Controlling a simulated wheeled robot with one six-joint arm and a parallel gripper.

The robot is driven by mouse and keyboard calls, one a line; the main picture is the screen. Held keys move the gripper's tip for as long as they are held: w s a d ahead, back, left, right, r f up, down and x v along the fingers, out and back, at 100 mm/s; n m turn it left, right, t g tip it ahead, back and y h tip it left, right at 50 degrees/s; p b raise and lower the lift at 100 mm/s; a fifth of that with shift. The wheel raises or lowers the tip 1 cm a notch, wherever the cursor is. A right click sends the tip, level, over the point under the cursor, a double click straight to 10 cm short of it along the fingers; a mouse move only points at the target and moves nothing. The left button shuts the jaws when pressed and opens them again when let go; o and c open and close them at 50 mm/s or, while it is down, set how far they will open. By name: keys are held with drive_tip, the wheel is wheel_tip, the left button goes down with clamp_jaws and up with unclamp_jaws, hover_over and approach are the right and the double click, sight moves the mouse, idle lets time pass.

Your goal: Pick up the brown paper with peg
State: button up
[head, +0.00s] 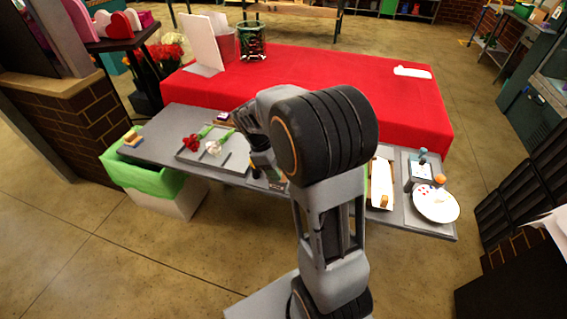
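A long tan-edged piece with a pale sheet (380,180) lies on the right part of the narrow grey table. A small brown block (384,201) sits at its near end; this looks like the brown paper with its peg, but it is too small to be sure. My arm stands in front of the table and hides its middle, just left of the paper. My gripper (257,170) points down over the table, left of the arm's big joint and well left of the paper. Its fingers are too small and dark to tell whether they are open.
A grey tray (187,155) holds a red flower (191,143) and a white flower (213,148). A white plate (435,204) and an orange item (440,179) are at the right end. A red-covered table (300,75) stands behind. A green-lined bin (145,178) is at left.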

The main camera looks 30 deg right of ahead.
clamp_jaws()
idle(0.4)
